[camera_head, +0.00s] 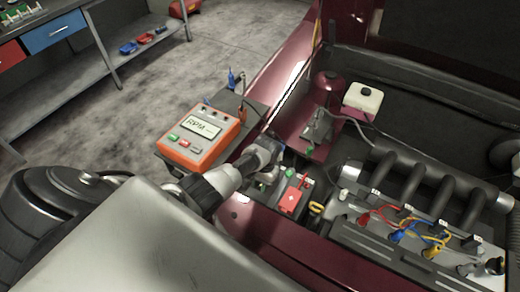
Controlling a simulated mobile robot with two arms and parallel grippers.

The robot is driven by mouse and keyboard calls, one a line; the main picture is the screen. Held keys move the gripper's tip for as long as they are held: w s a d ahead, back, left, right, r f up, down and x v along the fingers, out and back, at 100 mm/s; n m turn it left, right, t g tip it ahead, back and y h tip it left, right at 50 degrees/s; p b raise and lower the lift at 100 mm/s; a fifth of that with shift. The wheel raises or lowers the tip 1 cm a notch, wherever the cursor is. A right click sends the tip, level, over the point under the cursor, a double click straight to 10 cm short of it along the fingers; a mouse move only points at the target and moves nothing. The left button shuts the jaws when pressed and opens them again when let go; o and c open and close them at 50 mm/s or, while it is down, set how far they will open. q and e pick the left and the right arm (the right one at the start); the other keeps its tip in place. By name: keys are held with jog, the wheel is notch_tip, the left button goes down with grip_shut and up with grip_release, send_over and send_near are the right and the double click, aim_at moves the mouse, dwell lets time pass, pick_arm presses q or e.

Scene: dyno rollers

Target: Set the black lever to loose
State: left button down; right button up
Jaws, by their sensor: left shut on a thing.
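My left gripper (268,150) reaches in from the lower left over the near edge of the engine bay, beside the battery (289,174). It is shut on a small part that its fingers mostly cover. This appears to be the black lever, but its shape and its setting cannot be read here. A red terminal cover (292,199) sits just to the right and below the gripper, with a small green piece near it. My right gripper is not in view.
An orange RPM meter (198,137) stands on a cart left of the gripper. The car's dark red fender (290,78) runs behind. Engine pipes (420,185), coloured wires (405,225) and a white-topped reservoir (362,99) fill the right. A workbench (75,65) stands far left.

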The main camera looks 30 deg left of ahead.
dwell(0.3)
pick_arm(q)
jog(key=c, duration=1)
grip_release()
jog(key=shift+o, duration=0.2)
jog(key=v, duration=1)
jog(key=shift+r, duration=0.4)
jog(key=shift+w, duration=0.15)
